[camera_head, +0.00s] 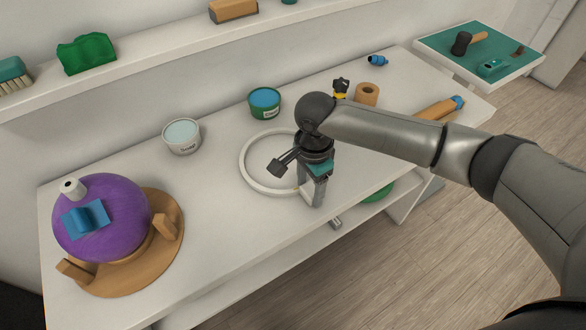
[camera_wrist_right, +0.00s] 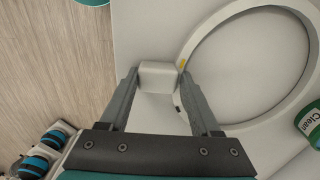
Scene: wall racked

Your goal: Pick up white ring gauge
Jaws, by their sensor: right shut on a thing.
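The white ring gauge (camera_head: 269,190) lies on the white worktop, a large flat ring with a small block-like grip on its rim. My right gripper (camera_head: 312,195) points down at the ring's near right side. In the right wrist view the fingers (camera_wrist_right: 158,80) are shut on the white block (camera_wrist_right: 158,77) of the ring gauge, one on each side. The ring (camera_wrist_right: 197,40) extends to the right of the fingers there. My right forearm and wrist hide part of the ring's far right side in the head view. My left gripper is not in view.
A green tub (camera_head: 264,103) and a white tub (camera_head: 182,136) stand behind the ring. A purple ball (camera_head: 101,215) sits in a wooden holder at left. A wooden roll (camera_head: 367,94) and wooden tool (camera_head: 440,108) lie right. The worktop's front edge is near the gripper.

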